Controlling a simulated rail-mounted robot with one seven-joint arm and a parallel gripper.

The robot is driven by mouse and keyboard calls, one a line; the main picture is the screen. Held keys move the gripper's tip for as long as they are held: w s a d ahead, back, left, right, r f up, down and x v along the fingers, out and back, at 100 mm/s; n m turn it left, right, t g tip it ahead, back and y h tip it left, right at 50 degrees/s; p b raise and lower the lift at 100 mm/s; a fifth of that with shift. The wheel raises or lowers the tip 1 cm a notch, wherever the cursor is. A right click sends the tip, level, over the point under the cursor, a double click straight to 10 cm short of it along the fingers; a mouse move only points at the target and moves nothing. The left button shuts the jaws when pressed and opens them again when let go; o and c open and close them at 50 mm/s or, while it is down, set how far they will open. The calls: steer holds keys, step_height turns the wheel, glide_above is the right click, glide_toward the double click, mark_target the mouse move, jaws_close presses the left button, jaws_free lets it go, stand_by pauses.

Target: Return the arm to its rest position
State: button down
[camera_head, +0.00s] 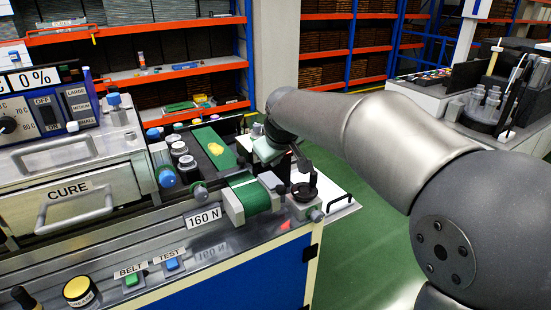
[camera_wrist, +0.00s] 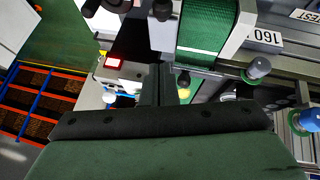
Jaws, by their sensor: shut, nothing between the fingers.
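My arm reaches in from the right in the head view and ends above the machine bench (camera_head: 250,262), beside the green belt (camera_head: 257,195). My gripper (camera_wrist: 159,82) shows in the wrist view, with its dark fingers together and nothing between them. In the head view its pale green body hangs at the end of the arm, and its fingertips are hard to make out. The belt lies close beyond the fingers in the wrist view. I cannot tell whether the fingers touch anything.
A black round fixture (camera_head: 304,190) stands at the bench's right corner near my gripper. The CURE drawer (camera_head: 72,198) and its control panel are at left. Orange shelves (camera_head: 150,75) stand behind. Green floor (camera_head: 375,235) is open to the right of the bench, under my arm.

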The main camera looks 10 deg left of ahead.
steer(key=s+d+r+b, duration=0.2)
steer(key=s+d+r, duration=0.1)
steer(key=s+r, duration=0.3)
steer(key=s+d+f+m+g+h, duration=0.1)
steer(key=s+d+f+m+g, duration=0.2)
steer(key=s+d+f, duration=0.7)
steer(key=s+d+f+m+g+h, duration=0.1)
steer(key=s+d+f+m+g, duration=0.2)
steer(key=s+d+f, duration=0.7)
steer(key=s+f+m, duration=0.2)
steer(key=s, duration=0.3)
steer(key=shift+s+d+m+p, duration=0.2)
steer(key=shift+m+p, duration=0.15)
steer(key=shift+m, duration=0.05)
